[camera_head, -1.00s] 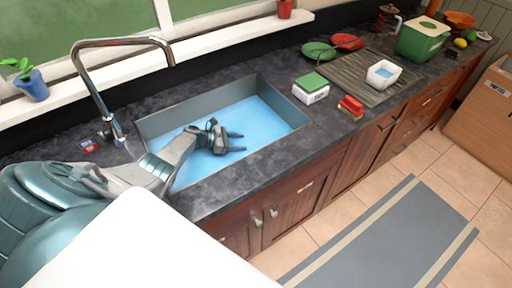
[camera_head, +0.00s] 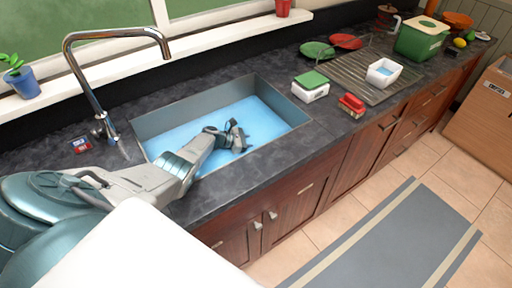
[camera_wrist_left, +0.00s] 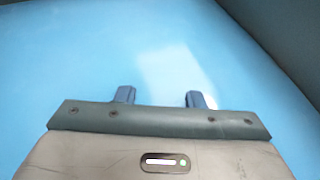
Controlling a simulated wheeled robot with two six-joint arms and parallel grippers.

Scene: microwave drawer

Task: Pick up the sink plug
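The sink (camera_head: 190,113) is set in the dark counter and holds light blue water (camera_head: 270,118). My left gripper (camera_head: 245,149) points down into the sink, low at the water near its middle. In the left wrist view its two blue-grey fingers (camera_wrist_left: 160,97) stand apart with nothing seen between them, and only blue water (camera_wrist_left: 150,45) lies beyond. Their tips look cut off by the water surface. I cannot make out the sink plug in any view. My right gripper is not in view.
The sink walls (camera_wrist_left: 275,40) rise around the gripper. A tall faucet (camera_head: 95,85) stands at the sink's left. A white-and-green box (camera_head: 311,88), a red sponge-like item (camera_head: 351,105) and a drying rack (camera_head: 345,68) lie right of the sink.

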